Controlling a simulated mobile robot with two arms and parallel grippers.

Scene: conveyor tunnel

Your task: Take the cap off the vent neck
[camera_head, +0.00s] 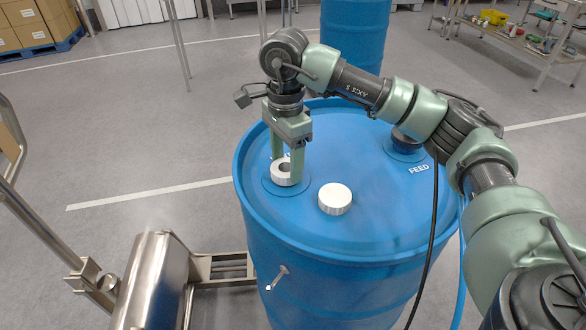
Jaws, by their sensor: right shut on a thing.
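The blue drum (262,220) stands upright in front of me. A white ring-shaped piece (286,180) with a dark hole in its top sits at the neck on the left of the lid. I cannot tell whether it is a cap or the neck itself. My right gripper (287,172) points down and is shut on this piece, one finger on each side. The printed label behind it is mostly hidden by the gripper. A loose-looking white ribbed cap (335,199) lies on the lid to the right of it, apart from the gripper. My left gripper is not in view.
A black-capped neck (405,142) marked FEED is at the lid's right, under my arm. Another blue drum (353,35) stands behind. A steel cylinder and frame (152,280) are at the lower left. The lid's front is clear.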

